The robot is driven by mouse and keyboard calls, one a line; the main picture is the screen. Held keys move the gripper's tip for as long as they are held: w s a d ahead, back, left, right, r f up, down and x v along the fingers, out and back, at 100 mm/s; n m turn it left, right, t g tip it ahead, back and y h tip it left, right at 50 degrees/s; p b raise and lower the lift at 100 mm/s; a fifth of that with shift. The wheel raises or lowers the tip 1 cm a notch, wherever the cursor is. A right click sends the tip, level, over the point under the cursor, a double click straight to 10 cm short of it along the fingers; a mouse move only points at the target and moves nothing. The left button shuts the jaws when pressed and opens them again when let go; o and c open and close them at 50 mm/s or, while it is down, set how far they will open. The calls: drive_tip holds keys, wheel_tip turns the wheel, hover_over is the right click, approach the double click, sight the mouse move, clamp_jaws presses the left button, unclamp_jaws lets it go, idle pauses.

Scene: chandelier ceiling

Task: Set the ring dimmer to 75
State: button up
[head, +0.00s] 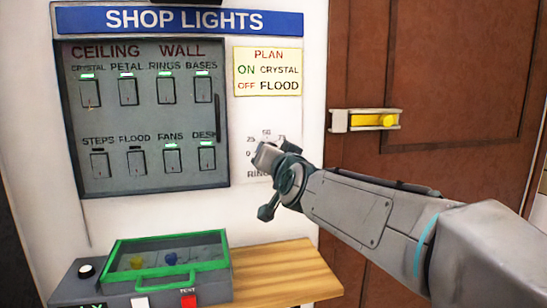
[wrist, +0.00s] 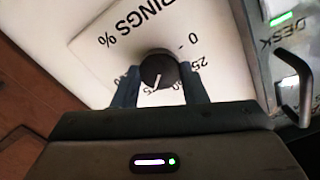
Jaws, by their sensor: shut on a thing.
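The ring dimmer is a round dark knob (wrist: 158,70) on a white dial plate (wrist: 100,42) marked "RINGS %". The plate also shows in the head view (head: 246,120), below the plan card. My gripper (wrist: 160,80) is shut on the knob, one finger on each side. The wrist view shows the plate nearly upside down. The knob's white pointer line points down and slightly left there, past the 50 side of the scale. In the head view my gripper covers the knob.
A grey switch panel (head: 146,118) with a handle stands left of the dial. A yellow plan card (head: 267,71) hangs above it. A wooden shelf (head: 290,270) below holds a green-framed box (head: 165,283). A brown door (head: 430,75) with a yellow latch (head: 366,120) is at right.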

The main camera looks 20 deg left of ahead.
drive_tip(key=shift+f, duration=0.1)
drive_tip(key=o, duration=1)
drive_tip(key=shift+c, duration=0.2)
drive_tip(key=shift+s, duration=0.15)
drive_tip(key=v, duration=1.3)
drive_tip(key=shift+s+b, duration=0.25)
drive_tip(key=shift+b, duration=0.15)
drive_tip(key=shift+d, duration=0.25)
